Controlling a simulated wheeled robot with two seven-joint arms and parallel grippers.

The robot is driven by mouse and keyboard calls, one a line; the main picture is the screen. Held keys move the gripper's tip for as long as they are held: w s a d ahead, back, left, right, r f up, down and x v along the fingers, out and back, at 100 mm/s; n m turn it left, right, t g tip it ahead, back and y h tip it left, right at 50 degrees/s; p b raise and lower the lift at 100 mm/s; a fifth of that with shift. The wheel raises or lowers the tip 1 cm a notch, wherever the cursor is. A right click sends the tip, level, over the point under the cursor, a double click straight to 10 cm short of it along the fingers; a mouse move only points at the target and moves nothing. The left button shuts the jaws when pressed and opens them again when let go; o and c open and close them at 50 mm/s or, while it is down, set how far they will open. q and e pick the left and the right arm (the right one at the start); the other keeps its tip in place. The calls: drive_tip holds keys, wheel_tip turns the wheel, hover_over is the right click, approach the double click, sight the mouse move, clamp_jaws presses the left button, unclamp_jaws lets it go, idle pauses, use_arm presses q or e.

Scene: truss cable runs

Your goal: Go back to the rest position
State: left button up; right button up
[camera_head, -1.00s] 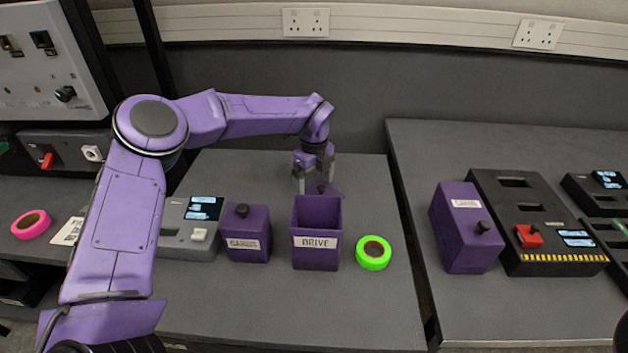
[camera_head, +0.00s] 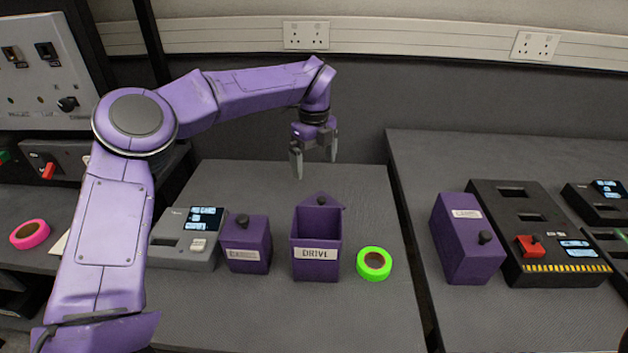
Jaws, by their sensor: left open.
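My left gripper (camera_head: 314,160) is open and empty. It points down above the back of the middle table (camera_head: 240,178), behind the purple bin labelled DRIVE (camera_head: 316,262). Its fingers are apart from the bin and its lid. The bin's lid, with a dark knob, stands open at the bin's back edge. My left arm comes in from the left and bends over the table. My right gripper is not in view.
A purple box with a knob (camera_head: 246,240) and a grey device with a screen (camera_head: 188,240) stand left of the bin. Green tape (camera_head: 374,264) lies right of it. The right table holds a purple box (camera_head: 464,240) and a black device (camera_head: 530,230). A gap separates the tables.

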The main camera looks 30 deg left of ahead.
use_arm(q)
drive_tip(key=shift+r, duration=1.05)
